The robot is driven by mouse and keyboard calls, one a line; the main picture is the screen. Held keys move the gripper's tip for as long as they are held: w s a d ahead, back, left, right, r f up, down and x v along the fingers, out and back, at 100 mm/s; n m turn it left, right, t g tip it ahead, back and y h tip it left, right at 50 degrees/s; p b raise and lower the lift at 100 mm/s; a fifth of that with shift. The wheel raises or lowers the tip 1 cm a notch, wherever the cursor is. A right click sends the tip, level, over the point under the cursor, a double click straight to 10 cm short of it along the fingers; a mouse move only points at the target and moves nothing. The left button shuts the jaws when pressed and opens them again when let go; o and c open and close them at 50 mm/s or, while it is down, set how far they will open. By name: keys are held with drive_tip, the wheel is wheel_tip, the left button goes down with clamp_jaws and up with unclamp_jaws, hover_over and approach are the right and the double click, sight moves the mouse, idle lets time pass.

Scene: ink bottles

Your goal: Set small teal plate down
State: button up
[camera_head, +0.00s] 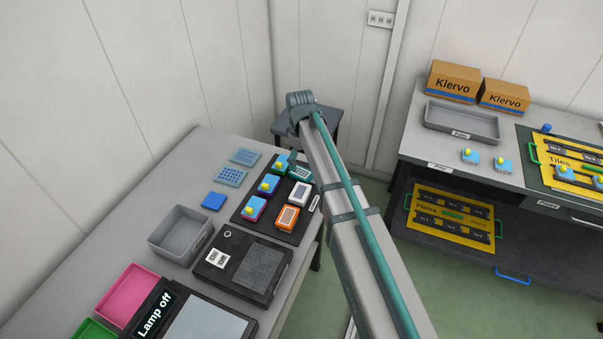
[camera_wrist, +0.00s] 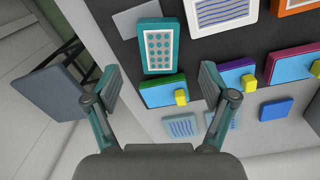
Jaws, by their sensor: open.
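The small teal plate, with a teal border and a dotted white-and-teal face, lies on the dark board in the wrist view (camera_wrist: 159,46). In the head view the teal plate (camera_head: 300,172) is at the board's far right corner. My gripper (camera_wrist: 162,84) is open, with nothing between its fingers. The teal plate is apart from both fingertips, beyond them in the wrist picture. In the head view my arm hides part of the surroundings, and the fingertips are hard to make out.
Blue blocks with yellow knobs, one green-edged (camera_wrist: 163,92), stand beside the teal plate. A white-framed plate (camera_head: 299,193) and an orange plate (camera_head: 287,219) share the dark board (camera_head: 254,220). A grey bin (camera_head: 180,236) and a loose blue block (camera_head: 214,201) are to the left.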

sight(301, 172)
drive_tip(key=shift+w+a+f+p, duration=0.15)
drive_tip(key=shift+f+p, duration=0.45)
drive_tip(key=shift+f, duration=0.95)
drive_tip(key=shift+w+d+f+p, duration=0.1)
drive_tip(key=shift+f+p, duration=0.5)
drive_tip(key=shift+f, duration=0.95)
drive_tip(key=c, duration=1.4)
drive_tip(key=shift+o, duration=0.2)
drive_tip(key=shift+r, duration=0.2)
